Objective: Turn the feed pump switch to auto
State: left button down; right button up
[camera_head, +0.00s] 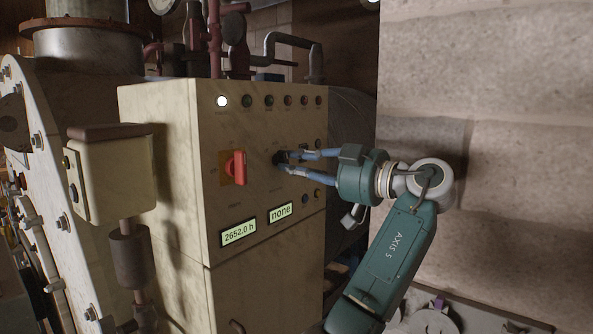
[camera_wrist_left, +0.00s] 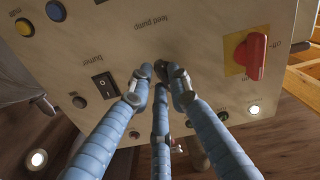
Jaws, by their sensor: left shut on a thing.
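The feed pump switch (camera_head: 277,159) is a small dark knob on the front of the cream control cabinet (camera_head: 159,168). In the left wrist view its "feed pump" label (camera_wrist_left: 152,22) reads upside down, just beyond the fingertips. My left gripper (camera_head: 287,162) has blue fingers and reaches the panel from the right. In the left wrist view its three fingertips (camera_wrist_left: 162,78) close around the knob, which they mostly hide. The knob's pointer and set position cannot be read. My right gripper is in neither view.
A red rotary switch on a yellow plate (camera_head: 239,168) sits left of the knob. A burner rocker (camera_wrist_left: 104,86) is close to the fingers. A row of lamps (camera_head: 269,101) runs above, with the leftmost lit white. Displays below read "2652.0 h" (camera_head: 238,233) and "none" (camera_head: 280,212).

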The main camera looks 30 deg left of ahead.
pick_arm(q)
jog(key=shift+r+m, duration=0.1)
jog(key=shift+m, duration=1.2)
jog(key=shift+r, duration=0.1)
jog(key=c, duration=1.7)
grip_release()
jog(key=shift+o, duration=0.4)
jog(key=shift+d, duration=0.1)
jog(key=s+d, duration=0.1)
jog(key=d, duration=1.1)
